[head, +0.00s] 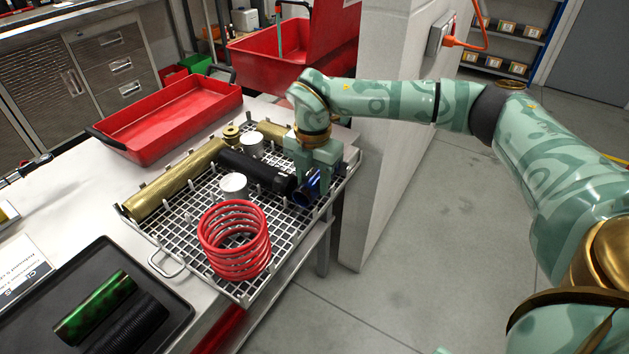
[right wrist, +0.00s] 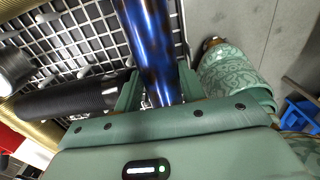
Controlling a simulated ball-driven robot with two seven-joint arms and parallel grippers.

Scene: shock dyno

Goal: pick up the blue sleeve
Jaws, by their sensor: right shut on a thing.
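The blue sleeve (head: 303,193) is a shiny dark-blue tube at the right end of the white wire basket (head: 190,247). My right gripper (head: 311,182) is shut on it from above. In the right wrist view the sleeve (right wrist: 151,45) runs between the two green fingers (right wrist: 158,88), over the wire grid. I cannot tell whether the sleeve still touches the basket. In the head view the gripper hides part of it. My left gripper is not in view.
The basket also holds a black ribbed cylinder (head: 255,172), a brass tube (head: 172,182), a red coil spring (head: 234,241) and silver caps (head: 233,186). A red tray (head: 170,115) lies behind. A black tray (head: 165,290) holds green and black tubes. A pale pillar (head: 385,150) stands close right.

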